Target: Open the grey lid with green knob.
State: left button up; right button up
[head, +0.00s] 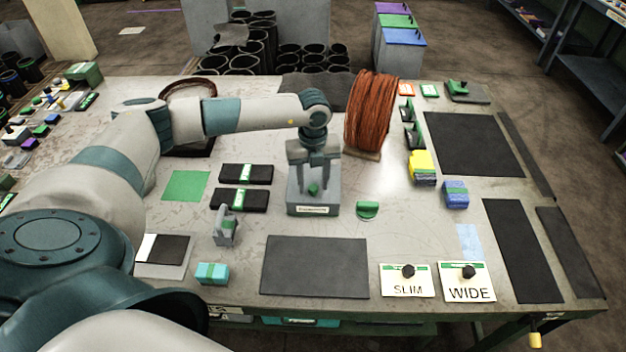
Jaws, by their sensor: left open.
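The grey lid (301,191) is on a small grey box (313,210) with a white label on its front, near the middle of the table. Its green knob (313,189) sticks up from the top. My left gripper (314,172) points down just above the knob, its two fingers apart on either side of it. I cannot tell whether the fingers touch the lid. The lid looks closed on the box. My right gripper is not in view.
A coil of orange-brown cord (371,112) stands right behind the gripper. Black packs (240,199) lie left of the box. A dark mat (315,267) lies in front, with SLIM (407,284) and WIDE (468,287) cards to its right. Yellow (422,166) and blue (455,194) blocks stand right.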

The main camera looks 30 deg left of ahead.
pick_arm(q)
grip_shut()
jog(key=shift+r, duration=0.1)
